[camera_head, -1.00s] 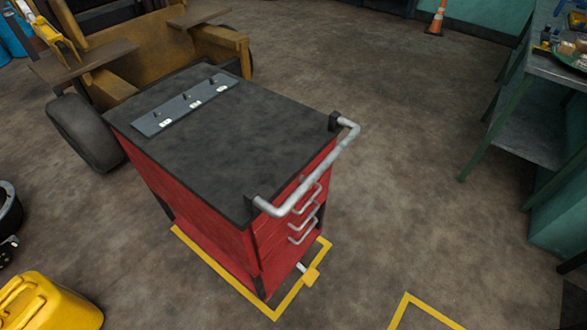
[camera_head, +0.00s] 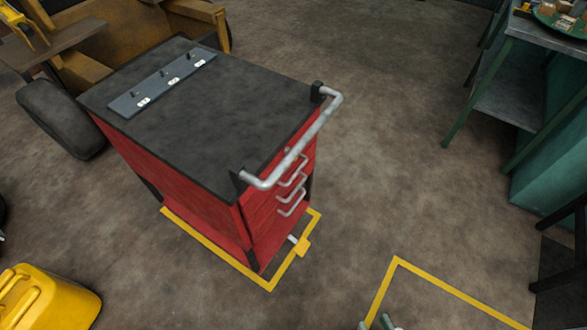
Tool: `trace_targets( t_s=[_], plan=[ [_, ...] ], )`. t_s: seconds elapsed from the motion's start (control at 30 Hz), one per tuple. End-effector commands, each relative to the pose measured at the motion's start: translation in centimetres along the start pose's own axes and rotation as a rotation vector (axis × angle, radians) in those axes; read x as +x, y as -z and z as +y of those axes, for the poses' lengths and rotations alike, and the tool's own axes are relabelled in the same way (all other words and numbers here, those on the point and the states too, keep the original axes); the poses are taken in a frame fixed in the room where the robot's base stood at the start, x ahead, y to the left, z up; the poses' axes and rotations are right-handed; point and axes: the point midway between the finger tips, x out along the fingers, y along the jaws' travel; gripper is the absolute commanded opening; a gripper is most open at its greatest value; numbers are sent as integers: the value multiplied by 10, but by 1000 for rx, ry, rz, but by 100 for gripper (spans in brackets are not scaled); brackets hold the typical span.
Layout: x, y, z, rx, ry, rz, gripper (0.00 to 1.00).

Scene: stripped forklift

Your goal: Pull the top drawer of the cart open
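The red cart (camera_head: 170,165) with a black top stands left of centre. Its drawer front faces right and towards me, with several silver pull handles one above another. The top drawer's handle (camera_head: 297,166) lies just under the cart's push bar (camera_head: 300,145), which partly covers the upper front. The drawers look shut, their fronts flush. Two small grey-green tips, which look like my gripper (camera_head: 377,323), show at the bottom edge, apart from each other. They are well short of the cart and touch nothing; the rest of my gripper is cut off.
A yellow floor outline (camera_head: 215,249) surrounds the cart's base; another (camera_head: 455,290) lies front right. A yellow container (camera_head: 50,300) stands front left, and a forklift wheel (camera_head: 62,120) is behind left. A workbench (camera_head: 545,35) stands right. The floor between cart and bench is clear.

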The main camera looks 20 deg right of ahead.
Motion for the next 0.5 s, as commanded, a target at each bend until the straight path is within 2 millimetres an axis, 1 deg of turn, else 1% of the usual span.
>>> trace_targets(
  t_s=[0.03,0.23,0.37,0.4,0.47,0.5],
  plan=[
    [14,-9,3,48,-12,-2,39],
    [75,-46,11,289,-44,-34,39],
    [119,-62,14,445,-45,-52,39],
    [133,-67,14,493,-42,-58,39],
    [154,-71,15,564,-36,-65,39],
    [169,-73,15,611,-30,-70,39]
  ],
)
